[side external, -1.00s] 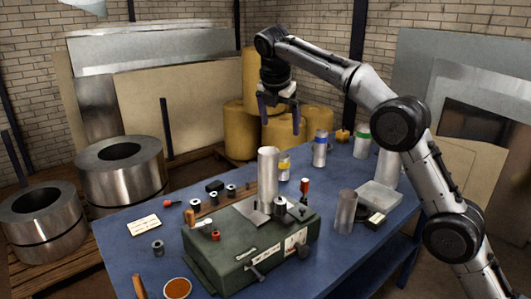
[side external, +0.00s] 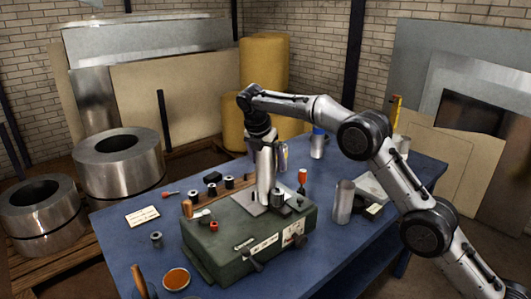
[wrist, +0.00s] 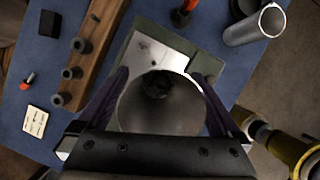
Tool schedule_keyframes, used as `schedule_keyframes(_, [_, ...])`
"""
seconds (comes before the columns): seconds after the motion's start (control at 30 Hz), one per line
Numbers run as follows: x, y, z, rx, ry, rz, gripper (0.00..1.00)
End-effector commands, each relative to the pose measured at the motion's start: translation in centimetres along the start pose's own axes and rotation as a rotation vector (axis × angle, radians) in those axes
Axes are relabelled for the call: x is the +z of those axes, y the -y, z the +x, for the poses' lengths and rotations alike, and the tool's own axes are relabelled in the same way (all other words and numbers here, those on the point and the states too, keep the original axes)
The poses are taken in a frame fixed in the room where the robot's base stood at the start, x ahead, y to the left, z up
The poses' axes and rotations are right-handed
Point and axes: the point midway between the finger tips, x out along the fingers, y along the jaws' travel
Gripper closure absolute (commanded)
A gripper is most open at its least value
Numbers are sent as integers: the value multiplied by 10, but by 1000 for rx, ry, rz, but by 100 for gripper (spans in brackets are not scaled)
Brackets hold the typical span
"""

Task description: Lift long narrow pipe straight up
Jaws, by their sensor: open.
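The long narrow pipe (side external: 266,178), a plain grey metal tube, stands upright on a metal plate on top of the green box-like fixture (side external: 222,242). My gripper (side external: 267,160) is lowered around its upper part from above. In the wrist view the pipe's round open end (wrist: 162,108) lies between the two dark purple fingers of my gripper (wrist: 160,76). The fingers are spread, one on each side of the pipe. Whether either finger touches the pipe cannot be told. The palm hides the near part of the rim.
A shorter, wider pipe (side external: 344,203) stands on the blue table (side external: 330,245) to the right. A wooden rack with small dark pieces (wrist: 92,45) lies beside the fixture. A red-capped item (side external: 302,177) stands close behind. The table's front left holds an orange dish (side external: 176,279).

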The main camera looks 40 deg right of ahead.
Motion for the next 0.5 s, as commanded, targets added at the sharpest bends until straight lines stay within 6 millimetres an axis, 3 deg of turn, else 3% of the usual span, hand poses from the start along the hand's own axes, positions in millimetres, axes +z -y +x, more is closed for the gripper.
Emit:
schedule_keyframes(0.33, [0, 0, 5, 0, 0, 0, 0])
schedule_keyframes(0.37, [0, 0, 5, 0, 0, 0, 2])
schedule_keyframes(0.5, [0, 0, 5, 0, 0, 0, 27])
